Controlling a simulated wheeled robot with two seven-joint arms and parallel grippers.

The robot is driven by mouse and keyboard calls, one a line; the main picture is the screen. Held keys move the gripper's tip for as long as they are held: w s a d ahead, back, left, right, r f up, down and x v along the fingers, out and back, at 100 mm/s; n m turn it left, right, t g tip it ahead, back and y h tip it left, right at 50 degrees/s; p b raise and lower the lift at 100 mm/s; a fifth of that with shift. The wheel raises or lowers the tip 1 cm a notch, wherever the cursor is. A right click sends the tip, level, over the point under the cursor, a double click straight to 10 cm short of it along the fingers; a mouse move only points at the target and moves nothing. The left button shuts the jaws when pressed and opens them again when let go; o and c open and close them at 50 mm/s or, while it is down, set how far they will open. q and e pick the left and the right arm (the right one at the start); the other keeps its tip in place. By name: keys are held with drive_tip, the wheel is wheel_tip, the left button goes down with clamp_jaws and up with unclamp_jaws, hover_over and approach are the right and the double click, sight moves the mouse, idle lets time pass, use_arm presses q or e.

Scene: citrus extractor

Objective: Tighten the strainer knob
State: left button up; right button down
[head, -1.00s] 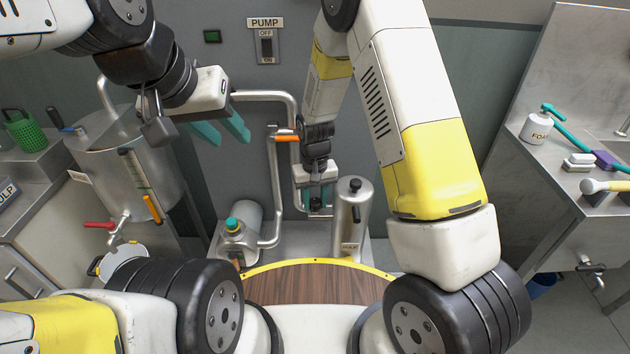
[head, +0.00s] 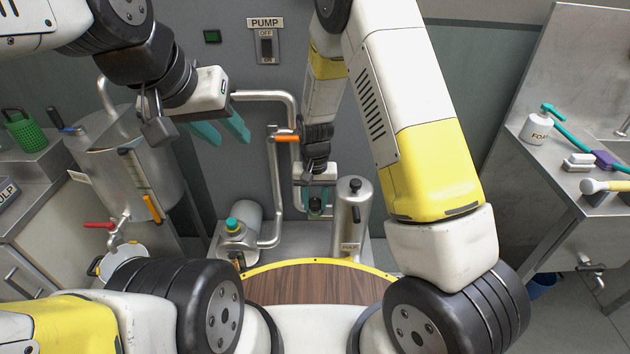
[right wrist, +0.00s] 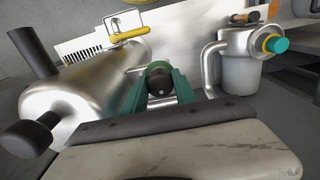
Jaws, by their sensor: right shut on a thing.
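The steel strainer (head: 350,225) stands upright at the back of the pump platform in the head view, with a black knob on its lid (head: 355,185) and a black side handle. My right gripper (head: 317,210) is low, just left of the strainer. In the right wrist view its teal fingers (right wrist: 160,85) are shut on a dark round knob (right wrist: 159,80), one on each side. The strainer body (right wrist: 85,95) lies to the left there. What the held knob attaches to is partly hidden. My left gripper (head: 222,135) is open and empty in the air at upper left.
Steel pipes (head: 275,190) run behind my right gripper, with an orange-handled valve (head: 287,138). The pump (head: 241,230) stands to the left. A steel tank (head: 130,160) with a red tap is further left. A steel counter (head: 560,170) is at right.

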sight(315, 201)
drive_tip(key=c, duration=1)
unclamp_jaws()
drive_tip(key=shift+r, duration=3.95)
